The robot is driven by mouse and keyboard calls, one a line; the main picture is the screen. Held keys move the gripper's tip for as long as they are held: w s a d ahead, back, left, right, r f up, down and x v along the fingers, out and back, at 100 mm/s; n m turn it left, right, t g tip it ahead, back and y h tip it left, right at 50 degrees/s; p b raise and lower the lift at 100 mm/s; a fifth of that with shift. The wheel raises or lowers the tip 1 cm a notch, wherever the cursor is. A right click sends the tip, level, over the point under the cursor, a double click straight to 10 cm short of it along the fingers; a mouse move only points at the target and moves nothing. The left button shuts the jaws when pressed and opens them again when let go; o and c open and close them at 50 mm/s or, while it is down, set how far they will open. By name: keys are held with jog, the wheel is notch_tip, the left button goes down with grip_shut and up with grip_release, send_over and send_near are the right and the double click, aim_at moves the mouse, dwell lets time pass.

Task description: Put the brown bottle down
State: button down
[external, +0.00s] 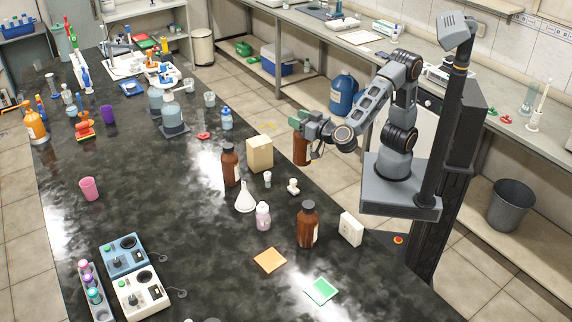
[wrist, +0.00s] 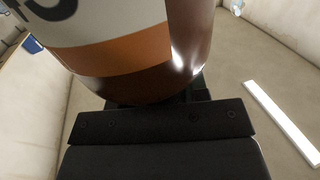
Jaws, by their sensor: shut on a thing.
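My gripper (external: 304,136) is shut on a brown bottle (external: 301,152), held upright near the edge of the dark bench (external: 150,210). In the wrist view the brown bottle (wrist: 130,50) fills the top of the picture, with a white and orange label, above the dark gripper body. The fingertips are mostly hidden by the bottle. Two similar brown bottles stand on the bench: one (external: 230,165) left of my gripper and one (external: 307,225) nearer the front.
A tan box (external: 259,154), a white funnel (external: 245,197), a small pinkish bottle (external: 263,216) and a white box (external: 350,229) stand near the bench edge. An orange square (external: 270,260) and a green square (external: 321,290) lie in front. The bench's middle left is largely clear.

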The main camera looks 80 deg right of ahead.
jog(key=w+d+r, duration=0.2)
jog(key=d+r, duration=0.4)
jog(key=d, duration=0.2)
jog(key=w+d+r, duration=0.2)
jog(key=d+r, duration=0.3)
jog(key=d, duration=0.3)
jog(key=w+a+f+n+y+b, duration=0.1)
jog(key=w+a+f+y, duration=0.1)
jog(key=w+f, duration=1)
jog(key=shift+w+a+f+t+b, duration=0.4)
jog(key=shift+w+a, duration=0.5)
jog(key=shift+w, duration=0.4)
jog(key=shift+f, duration=0.1)
jog(key=c, duration=0.6)
grip_release()
jog(key=shift+f, duration=0.1)
